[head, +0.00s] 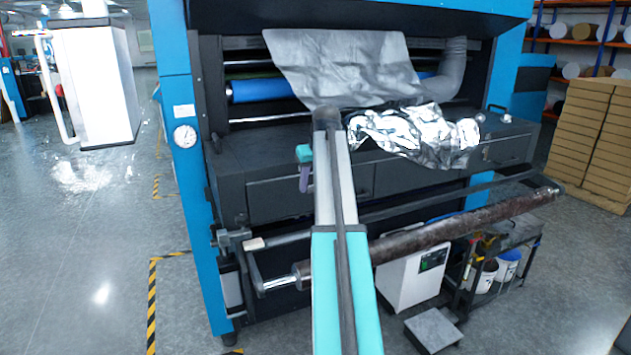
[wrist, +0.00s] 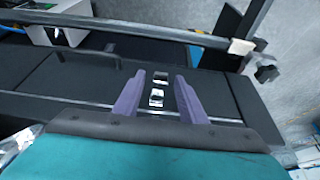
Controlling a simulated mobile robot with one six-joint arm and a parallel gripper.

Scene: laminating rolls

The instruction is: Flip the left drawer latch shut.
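The left drawer (head: 280,193) is a dark front panel in the machine's cabinet, and it looks closed. In the wrist view, the latch (wrist: 157,97) shows as small silver metal pieces on the dark panel, one behind the other. Whether its lever is up or down is too small to tell. My gripper (wrist: 160,84) has two purple fingers spread apart, one on each side of the latch, with nothing held between them. I cannot tell whether they touch the panel. In the head view, my gripper (head: 304,180) is in front of the left drawer, and the latch is not clearly visible.
Crumpled silver foil (head: 415,130) lies over the cabinet top to the right. A brown roller (head: 465,224) and a bar (wrist: 120,24) run across below the drawers. A black cart (head: 490,265) stands lower right. Floor at left is open.

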